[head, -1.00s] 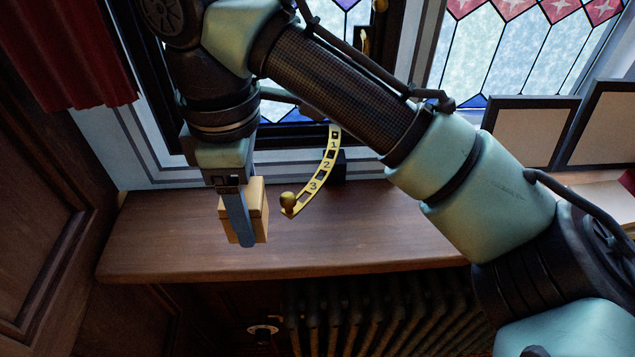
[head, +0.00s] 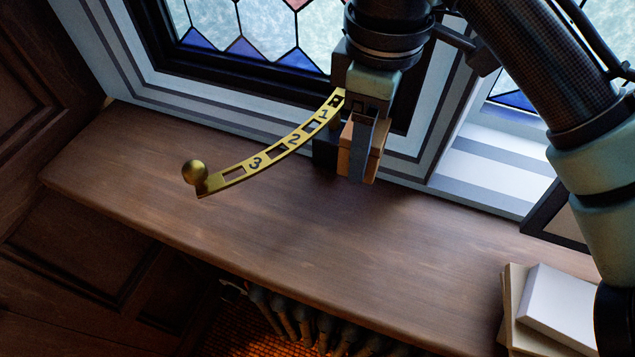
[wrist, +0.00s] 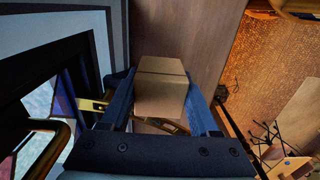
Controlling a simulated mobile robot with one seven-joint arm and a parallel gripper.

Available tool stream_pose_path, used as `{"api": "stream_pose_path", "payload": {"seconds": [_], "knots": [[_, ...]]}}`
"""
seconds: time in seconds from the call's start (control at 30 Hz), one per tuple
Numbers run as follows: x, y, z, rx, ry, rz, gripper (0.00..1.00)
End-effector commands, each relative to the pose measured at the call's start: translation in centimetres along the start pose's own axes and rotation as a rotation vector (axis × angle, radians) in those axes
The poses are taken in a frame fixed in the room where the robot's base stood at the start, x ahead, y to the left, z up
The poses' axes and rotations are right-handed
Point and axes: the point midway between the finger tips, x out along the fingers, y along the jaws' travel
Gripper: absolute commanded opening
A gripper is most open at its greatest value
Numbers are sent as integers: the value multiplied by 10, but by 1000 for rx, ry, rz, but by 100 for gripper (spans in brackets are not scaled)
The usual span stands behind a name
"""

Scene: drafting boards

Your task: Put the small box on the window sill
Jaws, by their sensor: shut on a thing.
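The small tan box (head: 376,160) is between the fingers of my gripper (head: 357,165), which is shut on it. In the head view one finger covers part of the box. In the wrist view the box (wrist: 160,88) sits between the two dark blue fingers. The wooden window sill (head: 250,228) runs below the window, and the box is over its back part, close to the window frame. I cannot tell whether the box's bottom touches the sill.
A brass numbered stay bar (head: 234,175) with a round knob reaches out over the sill, left of my gripper. A dark block (head: 325,150) stands beside the box. Books (head: 560,305) lie at the lower right.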

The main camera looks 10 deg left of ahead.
Motion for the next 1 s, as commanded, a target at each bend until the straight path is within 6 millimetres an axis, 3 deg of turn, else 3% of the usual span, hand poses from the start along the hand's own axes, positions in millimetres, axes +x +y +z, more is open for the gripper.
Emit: {"api": "stream_pose_path", "payload": {"seconds": [0.3,0.7,1.0], "knots": [[47,-1,-1,-1,3,-5,4],[92,-1,0,1,2,-4,4],[98,0,0,0,0,-1,4]]}}
